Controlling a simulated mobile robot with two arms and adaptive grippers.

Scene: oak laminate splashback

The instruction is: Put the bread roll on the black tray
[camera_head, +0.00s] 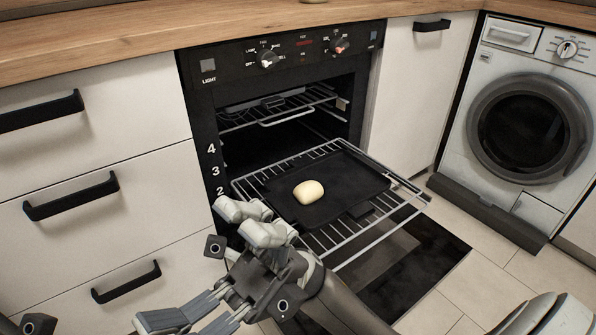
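The bread roll (308,192) is small, pale and rounded. It rests on the black tray (352,176), towards the tray's left side. The tray lies flat on a pulled-out wire rack of the oven. My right gripper (208,270) is at the lower middle, in front of and to the left of the rack. Its fingers are spread wide apart, with nothing between them. It is apart from the roll in the picture. Only a small dark part, seemingly of my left gripper (38,324), shows at the bottom left corner. Its fingers are out of view.
The oven (290,62) is open, its door lowered beneath the pulled-out rack (372,240). A second rack (275,108) sits higher inside. White drawers with black handles (70,195) stand on the left. A washing machine (523,125) is at the right. Tiled floor (500,275) is clear.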

